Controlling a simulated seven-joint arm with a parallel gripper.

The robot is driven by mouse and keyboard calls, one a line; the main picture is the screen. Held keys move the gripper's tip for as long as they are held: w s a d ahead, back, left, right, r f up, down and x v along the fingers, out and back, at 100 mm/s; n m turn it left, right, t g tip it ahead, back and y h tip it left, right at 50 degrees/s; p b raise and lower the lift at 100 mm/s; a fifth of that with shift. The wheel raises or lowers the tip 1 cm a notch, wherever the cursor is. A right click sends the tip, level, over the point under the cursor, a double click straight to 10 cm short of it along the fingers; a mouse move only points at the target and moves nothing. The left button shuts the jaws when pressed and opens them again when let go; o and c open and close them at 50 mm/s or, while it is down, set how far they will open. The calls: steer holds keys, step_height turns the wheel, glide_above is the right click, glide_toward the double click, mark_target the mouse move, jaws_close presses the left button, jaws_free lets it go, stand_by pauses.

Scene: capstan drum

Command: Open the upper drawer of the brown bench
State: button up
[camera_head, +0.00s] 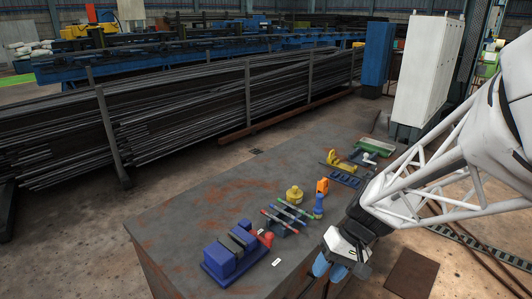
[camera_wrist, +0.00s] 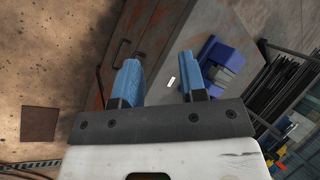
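The brown bench (camera_head: 190,215) has a worn, rust-stained grey top; its brown drawer front shows in the wrist view (camera_wrist: 152,30). Two dark bar handles are on that front: the upper drawer's handle (camera_wrist: 121,50), closer to the bench top, and a lower handle (camera_wrist: 98,84). The drawers look closed. My gripper (camera_wrist: 161,58) is open and empty, with blue fingers apart. Its left finger is near the upper handle in the picture; I cannot tell whether they touch. In the head view my gripper (camera_head: 329,268) is at the bench's right edge, and the handles are hidden.
On the bench top stand a blue vise (camera_head: 232,255), a rack with coloured tools (camera_head: 288,217), a yellow weight-like piece (camera_head: 294,194), an orange piece (camera_head: 322,186) and a blue tray (camera_head: 343,177). A small white tag (camera_wrist: 171,82) lies near the vise. Open floor is beside the drawer front.

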steer(key=w+d+f+m+t+y, duration=0.1)
steer(key=w+f+y, duration=0.25)
steer(key=f, duration=0.35)
steer(key=w+d+f+m+y, duration=0.1)
steer(key=w+f+y, duration=0.2)
steer(key=w+f, duration=0.3)
steer(key=m+t+y, duration=0.2)
steer(key=m+t, duration=0.2)
steer(key=t, duration=0.3)
glide_toward(306, 290)
steer(key=shift+w+a+f, duration=0.4)
steer(key=shift+a+f, duration=0.25)
steer(key=shift+a, duration=0.25)
steer(key=shift+w+a+n, duration=0.1)
steer(key=shift+a+n, duration=0.1)
steer(key=shift+n, duration=0.1)
steer(key=shift+x, duration=3.7)
jaws_close()
